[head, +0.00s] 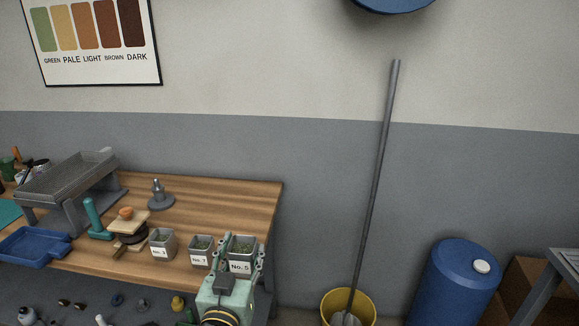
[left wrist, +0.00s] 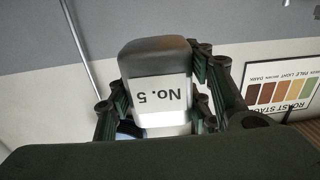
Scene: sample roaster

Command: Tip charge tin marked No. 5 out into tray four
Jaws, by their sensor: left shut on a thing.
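The charge tin marked No. 5 (head: 242,244) is a small grey tin with a white label and greenish contents. My left gripper (head: 244,256) is shut on it, a finger on each side, at the front right of the wooden bench. The tin looks upright in the head view. In the left wrist view the No. 5 tin (left wrist: 157,75) fills the space between the fingers of the left gripper (left wrist: 155,92), its label upside down in the picture. No tray marked four can be made out. My right gripper is not in view.
Tins No. 7 (head: 201,250) and No. 3 (head: 162,243) stand on the bench (head: 225,196) left of the held tin. Further left are a green-handled tool (head: 94,217), a blue tray (head: 35,246) and a mesh-topped metal stand (head: 68,178). The bench's back right is clear.

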